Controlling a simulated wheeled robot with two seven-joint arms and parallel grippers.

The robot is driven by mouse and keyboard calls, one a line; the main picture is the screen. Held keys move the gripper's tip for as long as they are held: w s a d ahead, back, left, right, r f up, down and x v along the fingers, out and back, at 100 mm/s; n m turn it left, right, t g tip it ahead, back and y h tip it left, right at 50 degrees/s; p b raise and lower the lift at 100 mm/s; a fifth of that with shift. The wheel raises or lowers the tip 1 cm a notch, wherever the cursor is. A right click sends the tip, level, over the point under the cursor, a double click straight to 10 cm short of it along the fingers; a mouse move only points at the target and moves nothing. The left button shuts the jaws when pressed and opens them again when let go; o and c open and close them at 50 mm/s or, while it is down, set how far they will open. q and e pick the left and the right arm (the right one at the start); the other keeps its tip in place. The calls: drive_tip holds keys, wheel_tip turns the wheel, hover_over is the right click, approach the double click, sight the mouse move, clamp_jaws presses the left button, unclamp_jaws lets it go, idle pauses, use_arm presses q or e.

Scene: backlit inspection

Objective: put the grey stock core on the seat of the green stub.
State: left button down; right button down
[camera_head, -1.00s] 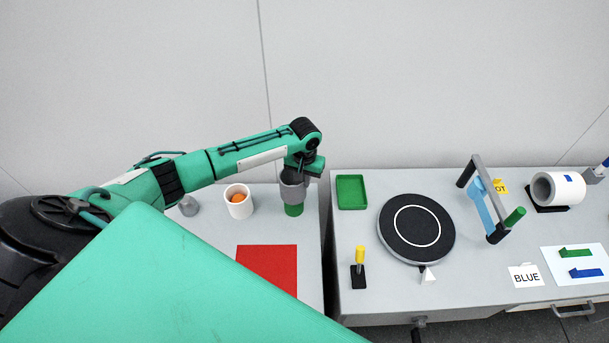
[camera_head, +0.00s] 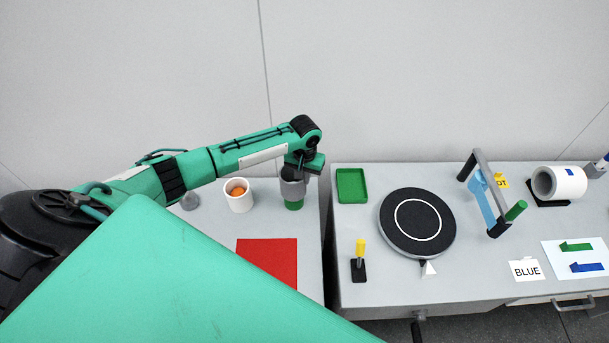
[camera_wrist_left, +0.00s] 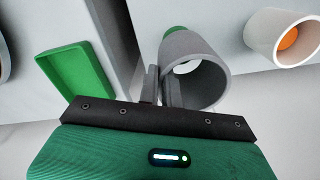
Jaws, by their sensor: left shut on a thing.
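The grey stock core (camera_head: 292,189) is an open, hollow cylinder. In the head view it stands in line with the green stub (camera_head: 293,205), whose lower part shows just below it. My left gripper (camera_head: 301,171) is shut on the core's wall near its upper rim. In the left wrist view the core (camera_wrist_left: 208,50) fills the middle, with the gripper's fingers (camera_wrist_left: 161,86) at its left side. A bit of the green stub (camera_wrist_left: 175,29) shows past the core's far edge. I cannot tell whether the core touches the seat. My right gripper is not in view.
A white cup (camera_head: 240,203) with an orange thing inside stands left of the core. A red mat (camera_head: 268,262) lies in front. Across a gap, the right table holds a green tray (camera_head: 352,199), a black disc (camera_head: 389,238) and a yellow-topped peg (camera_head: 360,249).

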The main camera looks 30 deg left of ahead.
sight(305, 190)
use_arm(q)
drive_tip(key=shift+f+b, duration=0.55)
drive_tip(key=shift+f, duration=0.75)
drive_tip(key=shift+f+b, duration=1.15)
drive_tip(key=shift+f, duration=1.25)
drive_tip(key=c, duration=1.5)
unclamp_jaws()
wheel_tip(305, 190, up, 14)
drive_tip(key=shift+f+b, duration=0.1)
drive_tip(key=shift+b, duration=1.15)
drive_tip(key=shift+s, duration=0.1)
